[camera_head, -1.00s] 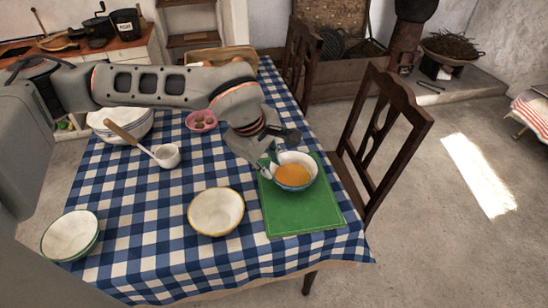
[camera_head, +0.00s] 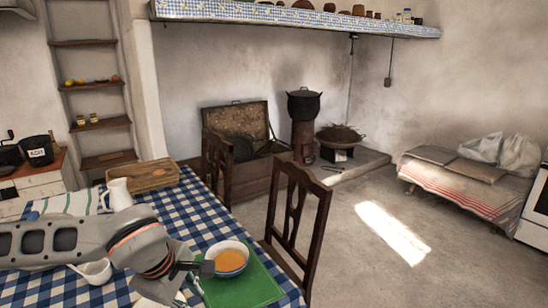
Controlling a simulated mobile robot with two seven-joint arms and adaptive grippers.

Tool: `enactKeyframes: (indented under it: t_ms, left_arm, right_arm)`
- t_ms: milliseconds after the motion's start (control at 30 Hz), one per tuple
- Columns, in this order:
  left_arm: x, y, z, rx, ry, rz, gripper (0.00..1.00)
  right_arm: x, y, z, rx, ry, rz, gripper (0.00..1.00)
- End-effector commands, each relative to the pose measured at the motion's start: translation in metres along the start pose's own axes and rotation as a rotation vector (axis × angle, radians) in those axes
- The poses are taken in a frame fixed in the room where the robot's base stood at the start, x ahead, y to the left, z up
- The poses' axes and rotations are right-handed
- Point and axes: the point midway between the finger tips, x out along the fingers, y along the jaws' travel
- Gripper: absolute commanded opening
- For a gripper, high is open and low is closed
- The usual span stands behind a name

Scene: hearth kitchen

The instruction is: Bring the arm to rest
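My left arm comes in from the left edge over the table. My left gripper (camera_head: 193,283) is low at the near left side of a bowl of orange soup (camera_head: 230,258). Its fingers are small and partly hidden by the wrist, so I cannot tell whether they are open or shut, or whether they touch the bowl. The bowl sits upright on a green mat (camera_head: 256,287) at the table's right side. My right gripper is out of view.
The blue checked table (camera_head: 205,207) holds a white jug (camera_head: 118,194), a wooden tray (camera_head: 150,175) and a white cup (camera_head: 97,272) partly behind my arm. Dark wooden chairs (camera_head: 296,215) stand close at the table's right edge. Open floor (camera_head: 365,265) lies beyond.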

Motion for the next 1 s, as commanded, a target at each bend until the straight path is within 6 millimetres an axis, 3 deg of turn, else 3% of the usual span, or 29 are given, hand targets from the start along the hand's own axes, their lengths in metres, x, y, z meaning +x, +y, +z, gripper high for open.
enactKeyframes:
  t_ms: [67, 367, 467, 633, 800, 900, 1000]
  left_arm:
    - [0.002, -0.002, 0.005, -0.001, -0.013, -0.007, 0.21]
    - [0.018, -0.051, 0.117, -0.102, -0.374, -0.174, 0.21]
    - [0.012, -0.069, 0.164, -0.172, -0.537, -0.252, 0.21]
    - [-0.023, -0.088, 0.248, -0.378, -0.878, -0.423, 0.21]
    - [-0.072, -0.077, 0.300, -0.675, -1.212, -0.612, 0.21]
    - [-0.097, -0.057, 0.311, -0.885, -1.391, -0.724, 0.21]
    - [-0.111, -0.032, 0.305, -1.123, -1.552, -0.835, 0.21]
  right_arm:
    - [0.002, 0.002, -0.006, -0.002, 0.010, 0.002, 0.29]
    - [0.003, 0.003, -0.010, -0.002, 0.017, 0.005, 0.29]
    - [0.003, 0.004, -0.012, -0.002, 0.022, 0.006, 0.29]
    - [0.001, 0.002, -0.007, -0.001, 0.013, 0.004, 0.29]
    - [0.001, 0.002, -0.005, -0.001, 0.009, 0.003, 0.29]
    - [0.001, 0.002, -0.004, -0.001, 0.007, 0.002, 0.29]
    - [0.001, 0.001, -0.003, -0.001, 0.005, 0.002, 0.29]
